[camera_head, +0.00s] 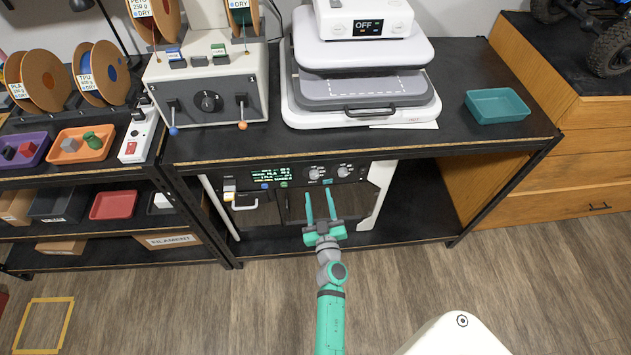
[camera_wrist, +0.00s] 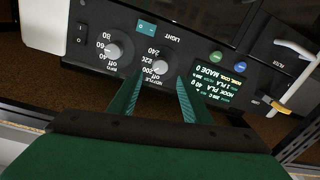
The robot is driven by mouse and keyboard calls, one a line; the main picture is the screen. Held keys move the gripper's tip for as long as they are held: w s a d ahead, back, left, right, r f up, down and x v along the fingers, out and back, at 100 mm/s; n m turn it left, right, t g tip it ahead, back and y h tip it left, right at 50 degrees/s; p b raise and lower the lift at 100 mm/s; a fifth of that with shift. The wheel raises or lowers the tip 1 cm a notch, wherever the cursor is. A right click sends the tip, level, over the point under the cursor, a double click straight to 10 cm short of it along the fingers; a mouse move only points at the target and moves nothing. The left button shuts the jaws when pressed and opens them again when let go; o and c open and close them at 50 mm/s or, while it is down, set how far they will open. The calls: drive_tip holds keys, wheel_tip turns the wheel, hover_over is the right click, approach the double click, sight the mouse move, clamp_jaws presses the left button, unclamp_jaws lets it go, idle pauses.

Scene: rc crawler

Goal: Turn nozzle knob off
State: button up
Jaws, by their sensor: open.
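The nozzle knob (camera_wrist: 161,66) is a round grey knob on the dark printer panel, with "off" and temperature numbers printed around it. In the head view it is the left of two knobs (camera_head: 316,173). Its pointer direction is too small to tell. My gripper (camera_wrist: 160,78) is open and empty, its two green fingers pointing at the panel. In the wrist view the fingertips lie on either side of the nozzle knob; I cannot tell whether they touch it. In the head view my gripper (camera_head: 318,192) is in front of the printer, just below the knobs.
The similar bed knob (camera_wrist: 114,50) is beside the nozzle knob. A lit display (camera_wrist: 212,85) and coloured buttons are on its other side. The printer (camera_head: 382,185) stands on a shelf under the black tabletop (camera_head: 450,110), whose edge overhangs the panel. The floor in front is clear.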

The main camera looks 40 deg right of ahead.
sight(315, 177)
drive_tip(key=x, duration=0.7)
drive_tip(key=shift+w, duration=0.15)
drive_tip(key=shift+f, duration=0.1)
drive_tip(key=c, duration=1)
